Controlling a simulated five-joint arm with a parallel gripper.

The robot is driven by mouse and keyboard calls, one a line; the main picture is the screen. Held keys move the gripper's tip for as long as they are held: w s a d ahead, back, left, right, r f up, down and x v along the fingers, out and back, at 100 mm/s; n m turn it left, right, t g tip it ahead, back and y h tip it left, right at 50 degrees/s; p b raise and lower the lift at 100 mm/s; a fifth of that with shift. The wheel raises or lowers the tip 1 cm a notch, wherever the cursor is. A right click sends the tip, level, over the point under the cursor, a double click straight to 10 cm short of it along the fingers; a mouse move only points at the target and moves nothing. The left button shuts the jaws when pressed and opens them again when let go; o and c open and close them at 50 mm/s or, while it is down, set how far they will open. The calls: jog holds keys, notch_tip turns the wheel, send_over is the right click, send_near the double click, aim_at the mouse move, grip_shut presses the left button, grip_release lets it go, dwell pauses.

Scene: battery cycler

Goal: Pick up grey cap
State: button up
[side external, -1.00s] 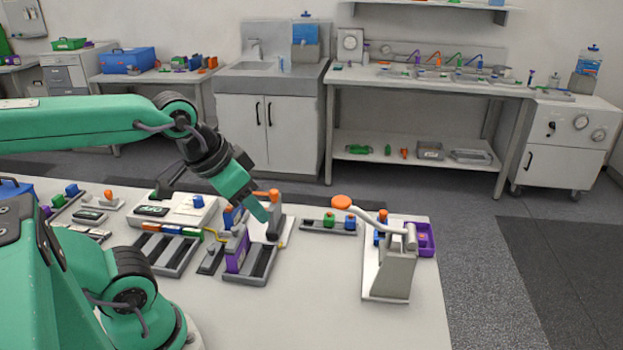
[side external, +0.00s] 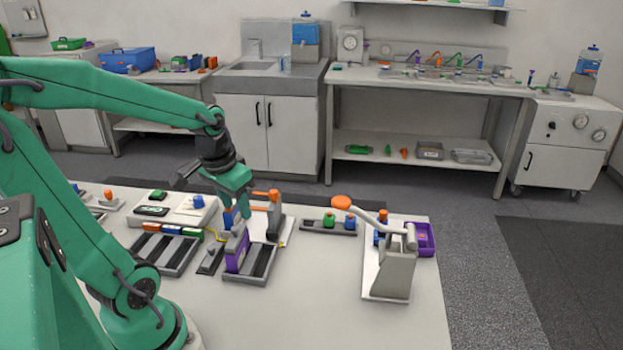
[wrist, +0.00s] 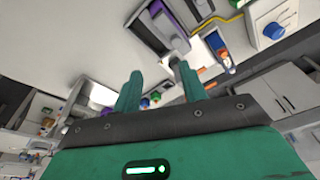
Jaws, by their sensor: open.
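A small grey piece (wrist: 178,46), which may be the grey cap, shows in the wrist view beyond my right fingertip, at the end of the purple block (wrist: 163,14). In the side view the purple block (side external: 238,252) stands upright in a dark grey tray (side external: 262,272). My gripper (side external: 237,206) points down above the purple block, and its fingertips partly hide the block's top. In the wrist view my gripper (wrist: 158,80) is open, with nothing held between its fingers. I cannot tell whether a finger touches the grey piece.
An orange-topped grey stand (side external: 275,215) is close right of my gripper. A white device (side external: 180,212) is left. The front table is clear.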

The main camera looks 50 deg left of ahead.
aim_at(210, 248)
jog(key=s+a+f+n, duration=0.1)
jog(key=a+f, duration=0.1)
jog(key=a, duration=0.1)
jog(key=s+a+f+g, duration=0.1)
jog(key=s+a+f, duration=0.1)
jog(key=a+f, duration=0.1)
jog(key=s+a+f+n+g+h, duration=0.1)
jog(key=a+f, duration=0.1)
jog(key=a, duration=0.1)
jog(key=shift+s+f+n, duration=0.25)
jog(key=shift+f+n, duration=0.05)
jog(key=shift+f, duration=0.05)
jog(key=shift+f, duration=0.1)
jog(key=shift+f, duration=1.2)
jog(key=shift+f, duration=0.15)
jog(key=shift+s+d+f, duration=0.1)
jog(key=shift+d+f, duration=0.05)
jog(key=shift+f, duration=2.3)
grip_shut()
